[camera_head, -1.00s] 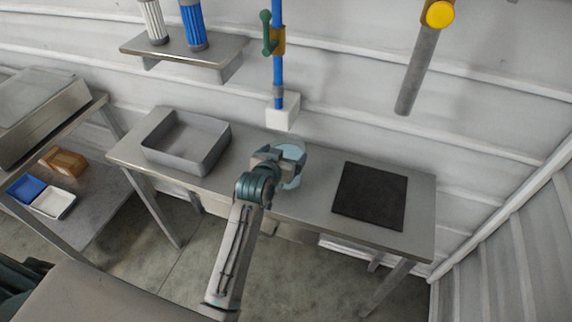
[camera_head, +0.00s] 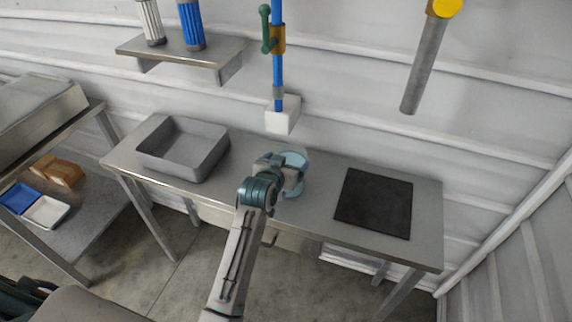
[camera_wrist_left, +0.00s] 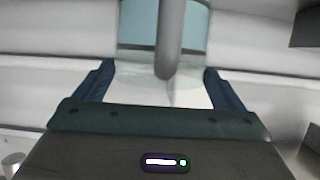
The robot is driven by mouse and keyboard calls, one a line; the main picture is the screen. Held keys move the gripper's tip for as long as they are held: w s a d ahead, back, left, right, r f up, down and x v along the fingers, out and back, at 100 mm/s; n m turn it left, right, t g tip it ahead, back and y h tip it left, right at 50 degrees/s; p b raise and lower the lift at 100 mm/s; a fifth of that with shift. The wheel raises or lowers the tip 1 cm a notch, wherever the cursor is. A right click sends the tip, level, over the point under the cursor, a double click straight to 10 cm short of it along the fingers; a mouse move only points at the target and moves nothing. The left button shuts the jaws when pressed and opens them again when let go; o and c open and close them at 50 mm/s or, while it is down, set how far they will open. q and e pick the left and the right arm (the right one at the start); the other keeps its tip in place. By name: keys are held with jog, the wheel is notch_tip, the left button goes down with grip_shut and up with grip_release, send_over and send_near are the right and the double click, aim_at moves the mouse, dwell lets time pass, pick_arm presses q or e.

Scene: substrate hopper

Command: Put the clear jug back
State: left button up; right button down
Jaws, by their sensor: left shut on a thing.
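The clear jug (camera_head: 296,160) shows pale blue above the middle of the bench in the head view, largely hidden behind my left gripper (camera_head: 287,176). In the left wrist view the jug (camera_wrist_left: 136,25) is at the top, with light blue inside and its grey upright handle (camera_wrist_left: 170,40) between the two dark fingers. My left gripper (camera_wrist_left: 160,90) is shut on the jug's handle. I cannot tell whether the jug's base touches the bench. My right gripper is not in view.
The metal bench (camera_head: 318,205) holds a grey tray (camera_head: 212,155) at left and a black mat (camera_head: 374,203) at right. A blue pipe (camera_head: 278,65) with a green-handled valve (camera_head: 266,30) ends in a white block (camera_head: 283,116) behind the jug. A grey tube (camera_head: 423,70) hangs at right.

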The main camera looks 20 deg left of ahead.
pick_arm(q)
jog(key=o, duration=1.8)
jog(key=shift+f, duration=0.1)
jog(key=shift+r, duration=0.2)
jog(key=b+v, duration=0.2)
jog(key=v, duration=1)
